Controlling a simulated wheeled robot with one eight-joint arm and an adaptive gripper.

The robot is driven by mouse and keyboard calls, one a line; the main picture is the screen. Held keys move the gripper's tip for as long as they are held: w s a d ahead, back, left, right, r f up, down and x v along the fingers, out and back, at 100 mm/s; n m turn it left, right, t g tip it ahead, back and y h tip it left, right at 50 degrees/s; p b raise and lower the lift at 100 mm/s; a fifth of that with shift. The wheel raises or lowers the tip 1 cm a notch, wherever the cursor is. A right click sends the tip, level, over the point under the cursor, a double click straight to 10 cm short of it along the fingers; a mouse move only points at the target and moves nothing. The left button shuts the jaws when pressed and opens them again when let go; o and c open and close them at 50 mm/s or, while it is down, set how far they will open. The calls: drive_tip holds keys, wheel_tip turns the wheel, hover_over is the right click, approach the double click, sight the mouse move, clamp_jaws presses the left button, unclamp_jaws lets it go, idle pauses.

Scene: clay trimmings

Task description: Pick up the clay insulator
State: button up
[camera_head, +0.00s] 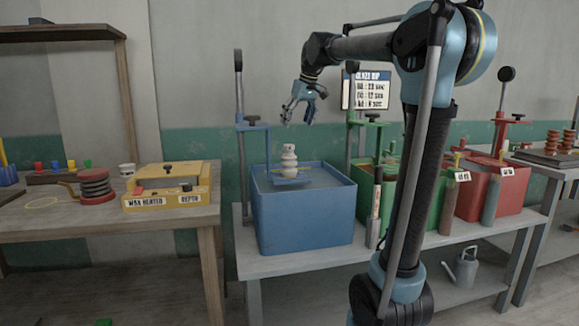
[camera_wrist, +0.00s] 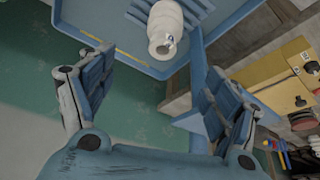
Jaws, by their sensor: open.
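The clay insulator (camera_head: 289,161) is a pale, ribbed, stacked piece. It stands upright on a small blue platform (camera_head: 291,181) at the blue tank (camera_head: 304,218). In the wrist view the insulator (camera_wrist: 168,28) shows from above at the top, beyond the fingers, with a dark hole in its end. My gripper (camera_head: 303,107) is open and empty, above and slightly right of the insulator in the head view. In the wrist view its two fingers (camera_wrist: 158,100) are spread wide with nothing between them. The insulator's lower part is partly cut off by the wrist view's top edge.
Green (camera_head: 399,200) and red (camera_head: 488,190) tanks stand to the right, partly behind my arm. A yellow wax heater (camera_head: 168,186) sits on the left table.

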sight(291, 145)
drive_tip(key=x, duration=1.2)
drive_tip(key=shift+x, duration=2.6)
drive_tip(key=shift+s+a, duration=0.1)
drive_tip(key=shift+a, duration=0.05)
drive_tip(key=c, duration=1.8)
